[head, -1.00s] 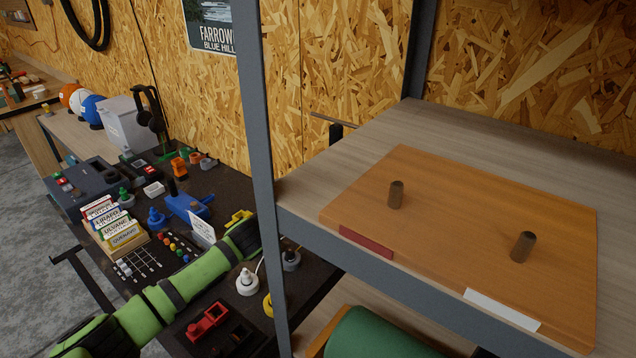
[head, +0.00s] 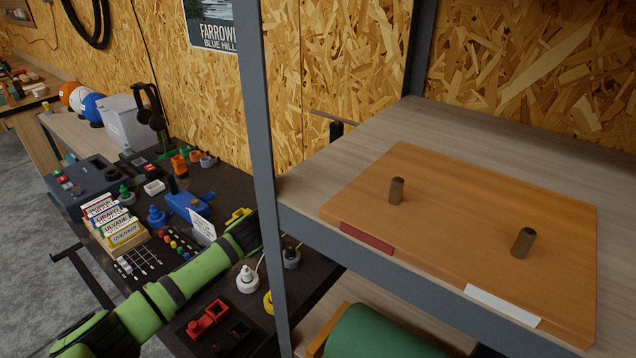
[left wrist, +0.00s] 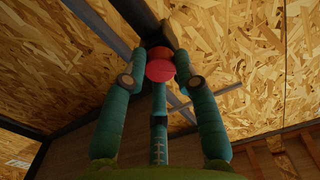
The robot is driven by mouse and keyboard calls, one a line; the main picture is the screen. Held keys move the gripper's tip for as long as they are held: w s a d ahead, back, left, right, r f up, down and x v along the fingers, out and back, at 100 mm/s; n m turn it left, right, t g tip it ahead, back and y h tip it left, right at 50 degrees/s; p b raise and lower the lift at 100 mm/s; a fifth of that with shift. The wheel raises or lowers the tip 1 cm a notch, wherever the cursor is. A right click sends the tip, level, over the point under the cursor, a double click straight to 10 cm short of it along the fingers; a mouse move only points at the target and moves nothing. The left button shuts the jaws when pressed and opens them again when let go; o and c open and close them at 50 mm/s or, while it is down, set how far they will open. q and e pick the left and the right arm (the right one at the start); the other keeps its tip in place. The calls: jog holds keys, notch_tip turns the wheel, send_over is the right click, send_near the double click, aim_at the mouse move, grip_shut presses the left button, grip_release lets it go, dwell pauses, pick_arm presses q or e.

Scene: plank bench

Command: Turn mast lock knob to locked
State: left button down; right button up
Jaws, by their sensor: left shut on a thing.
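A round red knob (left wrist: 160,67) shows at the top middle of the left wrist view, beneath a dark bracket on a beam. My left gripper (left wrist: 161,82) has its teal fingers closed on both sides of the knob, with another finger below it. The knob's marking or turned position cannot be read. In the head view my green left arm reaches from the lower left behind the grey shelf post, and the gripper and knob are hidden there. My right gripper is in neither view.
The grey shelf post (head: 263,130) stands in front of my left forearm. A shelf with an orange board (head: 450,220) and two brown pegs fills the right. The dark bench (head: 225,178) holds a blue vise-like tool (head: 188,206), a card box (head: 122,241) and red parts (head: 207,319).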

pick_arm(q)
jog(key=m, duration=2.2)
jog(key=shift+a, duration=0.15)
jog(key=shift+w+r+m, duration=0.1)
jog(key=shift+r+m, duration=0.05)
jog(key=shift+m, duration=0.15)
jog(key=c, duration=0.9)
grip_release()
jog(key=shift+c, duration=0.2)
jog(key=v, duration=1.2)
